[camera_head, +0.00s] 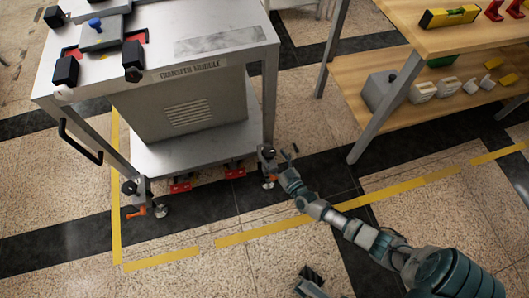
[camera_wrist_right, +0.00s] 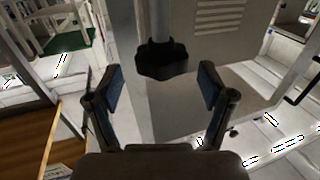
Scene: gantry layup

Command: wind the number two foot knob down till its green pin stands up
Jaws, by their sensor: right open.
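The grey transfer module (camera_head: 180,103) stands on feet at its near corners. The right near foot has a dark knob (camera_head: 267,152) at the corner post; the left near foot has a dark knob (camera_head: 130,187). I cannot read a number on either, and no green pin shows. My right gripper (camera_head: 288,158) is open beside the right near foot. In the right wrist view a black lobed knob (camera_wrist_right: 161,62) under a grey post lies just beyond and between the spread fingertips (camera_wrist_right: 158,80), apart from them.
A wooden workbench (camera_head: 440,35) with a lower shelf stands at the right; its metal leg (camera_head: 385,108) is near my right arm. A black handle (camera_head: 80,142) sticks out at the module's left. Yellow floor tape (camera_head: 280,229) runs in front, with open floor around it.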

